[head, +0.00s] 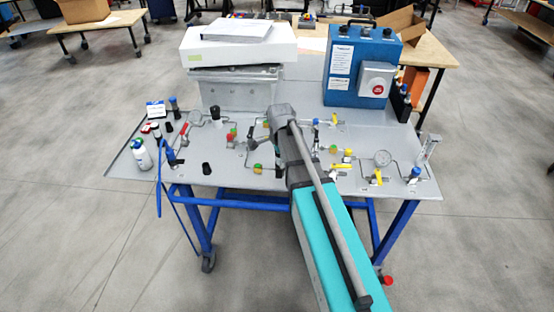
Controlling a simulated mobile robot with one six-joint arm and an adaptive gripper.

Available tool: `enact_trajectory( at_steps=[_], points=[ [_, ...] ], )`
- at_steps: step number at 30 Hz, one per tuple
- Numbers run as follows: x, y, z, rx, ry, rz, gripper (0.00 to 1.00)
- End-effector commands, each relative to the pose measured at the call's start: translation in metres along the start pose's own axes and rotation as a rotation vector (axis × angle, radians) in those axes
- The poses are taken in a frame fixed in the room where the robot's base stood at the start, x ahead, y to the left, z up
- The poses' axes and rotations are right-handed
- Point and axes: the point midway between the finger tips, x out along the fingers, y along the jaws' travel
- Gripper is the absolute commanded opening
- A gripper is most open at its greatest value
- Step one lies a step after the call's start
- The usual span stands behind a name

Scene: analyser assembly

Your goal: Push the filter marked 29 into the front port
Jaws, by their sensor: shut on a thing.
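My arm reaches from the bottom right over the middle of the grey analyser panel (225,178). Its grey wrist end is above the panel's centre. My gripper's fingers do not show; the arm's own links hide that spot, so I cannot see what they hold. No number 29 is legible on any part. Small yellow-green fittings (257,169) and tubing sit on the panel near the arm. I cannot tell which fitting is the front port, and I cannot make out the filter.
A white bottle (141,155) and small loose parts lie at the panel's left. A black knob-like part (206,168) stands front left. A blue box with a red button (342,68) and a white unit (230,52) stand behind.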

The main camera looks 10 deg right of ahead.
Motion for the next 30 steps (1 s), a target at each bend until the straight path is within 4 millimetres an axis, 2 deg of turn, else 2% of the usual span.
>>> enact_trajectory(
  at_steps=[21, 22, 28, 30],
  points=[
    [0.0053, -0.0001, 0.0004, -0.001, 0.000, 0.000, 0.00],
    [0.0053, -0.0001, 0.0004, -0.001, 0.000, 0.000, 0.53],
    [0.0053, -0.0002, 0.0005, -0.001, 0.000, 0.000, 0.89],
    [0.0053, -0.0001, 0.0006, -0.001, 0.000, 0.000, 0.89]
  ],
)
